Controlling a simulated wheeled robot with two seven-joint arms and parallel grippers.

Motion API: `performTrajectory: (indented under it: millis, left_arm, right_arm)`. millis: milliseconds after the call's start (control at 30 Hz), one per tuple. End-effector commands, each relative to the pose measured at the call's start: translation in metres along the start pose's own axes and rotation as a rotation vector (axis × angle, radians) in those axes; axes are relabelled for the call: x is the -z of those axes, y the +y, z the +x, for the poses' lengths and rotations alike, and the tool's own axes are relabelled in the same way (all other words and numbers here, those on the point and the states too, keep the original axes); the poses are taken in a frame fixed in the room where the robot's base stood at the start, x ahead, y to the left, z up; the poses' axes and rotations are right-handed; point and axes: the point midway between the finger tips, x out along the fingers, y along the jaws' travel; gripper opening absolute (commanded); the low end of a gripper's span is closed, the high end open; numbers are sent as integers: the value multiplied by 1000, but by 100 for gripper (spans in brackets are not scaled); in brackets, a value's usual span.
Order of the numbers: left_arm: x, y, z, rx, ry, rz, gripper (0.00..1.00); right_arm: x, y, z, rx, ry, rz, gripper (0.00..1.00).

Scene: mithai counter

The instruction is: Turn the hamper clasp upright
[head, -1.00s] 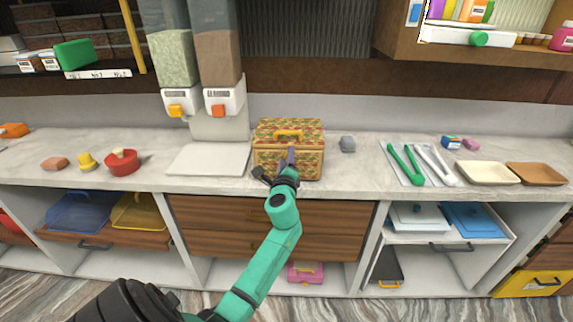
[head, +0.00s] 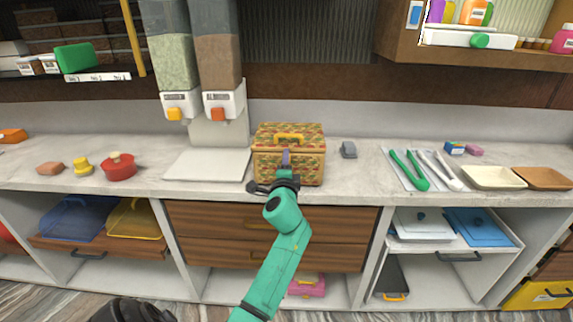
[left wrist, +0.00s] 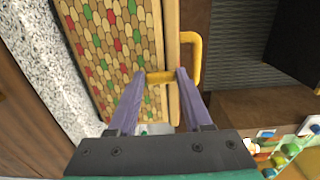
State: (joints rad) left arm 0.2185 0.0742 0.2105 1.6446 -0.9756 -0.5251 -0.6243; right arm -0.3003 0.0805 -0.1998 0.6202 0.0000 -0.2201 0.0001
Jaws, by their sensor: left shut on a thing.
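The hamper (head: 303,165) is a patterned woven box with a yellow handle (head: 289,137) on its lid, standing on the counter. In the left wrist view its front (left wrist: 115,45) fills the upper left, turned sideways. A small yellow clasp (left wrist: 160,77) shows on the front near the lid edge, between the two purple fingers. My left gripper (left wrist: 158,76) is shut on the clasp, which runs across from one finger to the other. In the head view my left gripper (head: 286,157) is at the hamper's front and hides the clasp. My right gripper is not in view.
A dispenser with a pale base plate (head: 207,164) stands just left of the hamper. A small grey object (head: 348,150) is to its right, then green tongs (head: 408,170) and trays. A red pot (head: 119,167) is farther left. The counter front edge is below my gripper.

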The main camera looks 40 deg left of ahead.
Motion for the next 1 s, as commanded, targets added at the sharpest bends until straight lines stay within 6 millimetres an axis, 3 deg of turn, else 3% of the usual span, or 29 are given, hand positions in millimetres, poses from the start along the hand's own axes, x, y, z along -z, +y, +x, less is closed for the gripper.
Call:
performTrajectory:
  millis: [333,367,400,433,767,867,1000]
  left_arm:
    - [0,1,0,-2,-1,-6,0]
    - [0,1,0,-2,-1,-6,57]
    - [0,1,0,-2,-1,-6,73]
    - [0,1,0,-2,-1,-6,80]
    - [0,0,-2,-1,0,-4,80]
    - [0,1,-11,-1,1,-3,80]
    - [0,3,-42,-2,2,-5,80]
  right_arm:
    - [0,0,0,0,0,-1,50]
    - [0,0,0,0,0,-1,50]
    - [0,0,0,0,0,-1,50]
    - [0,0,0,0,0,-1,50]
    - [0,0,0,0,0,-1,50]
    - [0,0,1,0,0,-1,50]
    - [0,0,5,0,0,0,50]
